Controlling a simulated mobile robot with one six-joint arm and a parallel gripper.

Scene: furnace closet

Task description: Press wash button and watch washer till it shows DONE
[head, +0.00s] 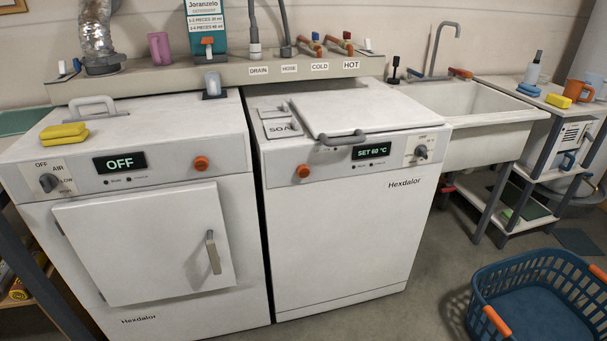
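The washer (335,235) is the white right-hand machine in the head view. A dark dial (421,152) is at the panel's right end. The washer's top lid (362,106) looks down, with a grey handle (343,138) at its front edge. A "SOAP"-type flap (283,128) is left of the lid, its lettering partly cut off. My gripper is not in view.
The dryer-like machine (140,240) at left shows "OFF" and has its own orange button (201,163). Yellow sponges (64,133) lie on it. A shelf (220,75) runs behind. A sink (465,115) is at right. A blue basket (535,300) stands on the floor, front right.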

